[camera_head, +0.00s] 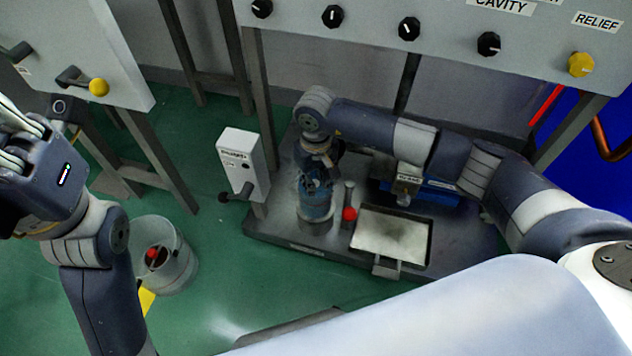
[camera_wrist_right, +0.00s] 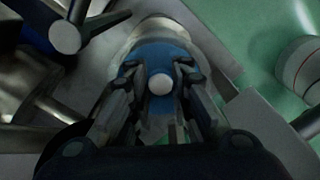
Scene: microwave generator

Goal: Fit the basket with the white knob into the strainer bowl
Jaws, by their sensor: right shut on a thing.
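The blue basket (camera_head: 316,202) is under my right gripper (camera_head: 317,178) in the head view, over the grey strainer bowl (camera_head: 316,225) on the dark platform. In the right wrist view, its white knob (camera_wrist_right: 161,84) is centred between the fingers of my right gripper (camera_wrist_right: 160,100), which is shut on the basket (camera_wrist_right: 155,52). The pale bowl wall (camera_wrist_right: 150,30) shows around the blue part. How deep the basket sits in the bowl is hidden. My left gripper (camera_head: 12,150) is at the left edge, partly cut off, away from these things; its jaw state is unclear.
A red-tipped post (camera_head: 349,213) stands close right of the bowl, beside a shallow metal tray (camera_head: 391,237). A white lever box (camera_head: 243,160) is at left. A bucket (camera_head: 165,262) stands on the green floor. The knob panel (camera_head: 450,35) hangs above.

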